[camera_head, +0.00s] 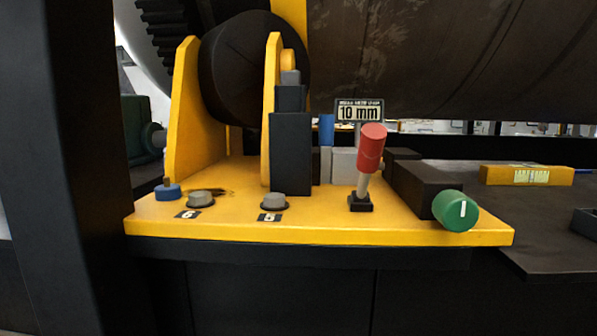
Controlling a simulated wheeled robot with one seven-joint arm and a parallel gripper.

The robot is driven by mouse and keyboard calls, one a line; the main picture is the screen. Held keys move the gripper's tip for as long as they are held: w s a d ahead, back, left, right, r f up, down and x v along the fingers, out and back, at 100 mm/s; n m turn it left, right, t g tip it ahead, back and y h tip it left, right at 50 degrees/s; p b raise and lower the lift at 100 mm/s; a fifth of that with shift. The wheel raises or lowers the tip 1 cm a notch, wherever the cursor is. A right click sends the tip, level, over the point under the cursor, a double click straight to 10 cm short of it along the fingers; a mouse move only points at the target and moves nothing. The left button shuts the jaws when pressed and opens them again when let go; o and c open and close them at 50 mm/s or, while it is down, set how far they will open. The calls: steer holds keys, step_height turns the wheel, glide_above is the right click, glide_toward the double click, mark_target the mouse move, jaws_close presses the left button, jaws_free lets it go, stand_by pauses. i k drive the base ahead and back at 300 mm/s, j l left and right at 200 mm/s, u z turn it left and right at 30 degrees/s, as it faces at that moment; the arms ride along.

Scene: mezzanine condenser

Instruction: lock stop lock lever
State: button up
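A lever with a red cylindrical grip (371,148) stands on the yellow base plate (320,232), right of the middle. Its grey shaft rises from a small black block and leans slightly to the right. It is the only lever in view, and no label on it names it as the stop lock lever. A green round knob (456,211) with a white line sits at the front right of the plate. The white line is near vertical. My gripper is not in view.
Two grey bolts, one (201,198) by label 6 and one (274,201) by label 5, stand along the front. A blue knob (168,191) is at the left. A black block (291,152), yellow brackets and a "10 mm" sign (359,111) stand behind. A yellow level (527,175) lies right.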

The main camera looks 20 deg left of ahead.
mark_target(373, 136)
steer(key=u, duration=0.9)
